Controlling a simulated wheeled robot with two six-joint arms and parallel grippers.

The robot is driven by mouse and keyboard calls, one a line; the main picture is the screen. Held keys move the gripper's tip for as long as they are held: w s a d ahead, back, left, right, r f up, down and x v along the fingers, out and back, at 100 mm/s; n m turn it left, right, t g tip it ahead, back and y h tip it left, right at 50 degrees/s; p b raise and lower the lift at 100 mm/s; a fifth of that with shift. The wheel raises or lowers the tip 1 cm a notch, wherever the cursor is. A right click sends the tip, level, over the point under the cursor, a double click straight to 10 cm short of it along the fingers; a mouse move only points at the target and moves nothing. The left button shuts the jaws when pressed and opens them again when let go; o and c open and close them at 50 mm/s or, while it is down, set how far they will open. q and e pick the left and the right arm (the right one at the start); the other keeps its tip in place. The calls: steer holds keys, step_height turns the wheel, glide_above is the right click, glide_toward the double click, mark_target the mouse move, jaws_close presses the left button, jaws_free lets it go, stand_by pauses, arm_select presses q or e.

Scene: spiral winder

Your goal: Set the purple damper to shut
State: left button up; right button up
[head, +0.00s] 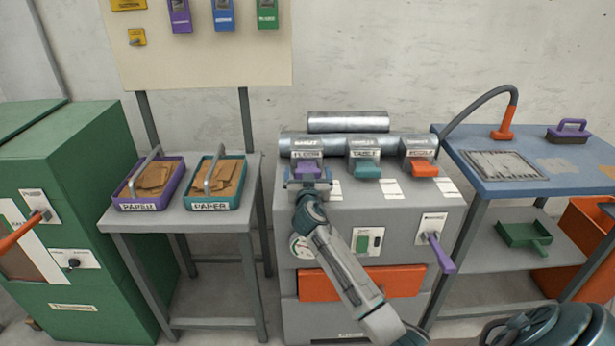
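The purple damper (306,166) is the left of three damper tabs on the duct outlets of the grey winder cabinet. Its tab shows below a grey hood with a label that looks like "FLOOR", and its lower part is hidden by my gripper. My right gripper (307,177) is right at the tab, with its fingers apart, one at each side of it. Whether the fingers touch the tab cannot be told. My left gripper is not in view.
A teal damper (367,171) and an orange damper (423,168) sit just to the right. A purple lever (440,253) sticks out of the cabinet front. Two trays, one purple-rimmed (148,207) and one teal-rimmed (215,206), stand on the left table. A blue-topped bench (560,180) stands right.

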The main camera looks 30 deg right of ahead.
steer(key=shift+f, duration=0.15)
steer(key=shift+s+a, duration=0.15)
steer(key=shift+s, duration=0.05)
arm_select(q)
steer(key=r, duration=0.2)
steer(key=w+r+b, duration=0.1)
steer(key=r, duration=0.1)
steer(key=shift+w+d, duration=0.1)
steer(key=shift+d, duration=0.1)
arm_select(e)
steer(key=v, duration=1)
steer(key=shift+s+a, duration=0.1)
